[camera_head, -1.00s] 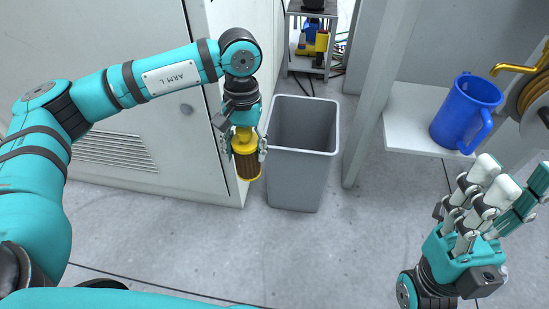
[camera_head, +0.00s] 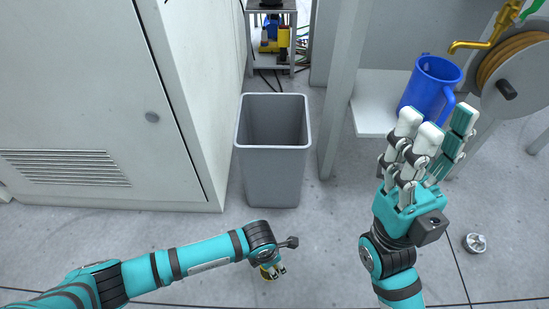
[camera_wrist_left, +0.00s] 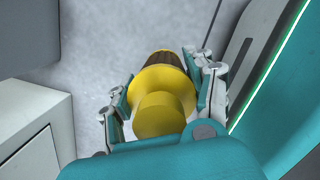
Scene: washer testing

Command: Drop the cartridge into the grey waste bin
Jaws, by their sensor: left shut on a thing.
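The cartridge (camera_wrist_left: 163,95), yellow with a dark ribbed body, sits between the fingers of my left gripper (camera_wrist_left: 160,105) in the left wrist view. My left gripper is shut on it. In the head view the left gripper (camera_head: 272,271) is low, in front of the bin, and only a little yellow of the cartridge shows beneath the wrist. The grey waste bin (camera_head: 272,175) stands upright on the floor, its open top facing up; its visible inside looks empty. My right gripper (camera_head: 425,140) is raised at the right with fingers extended and apart, holding nothing visible.
A large white cabinet (camera_head: 95,100) stands left of the bin. A white panel (camera_head: 343,90) and a shelf with a blue jug (camera_head: 433,85) are to its right. A small metal rack (camera_head: 271,60) is behind. A small metal part (camera_head: 474,243) lies on the floor at right.

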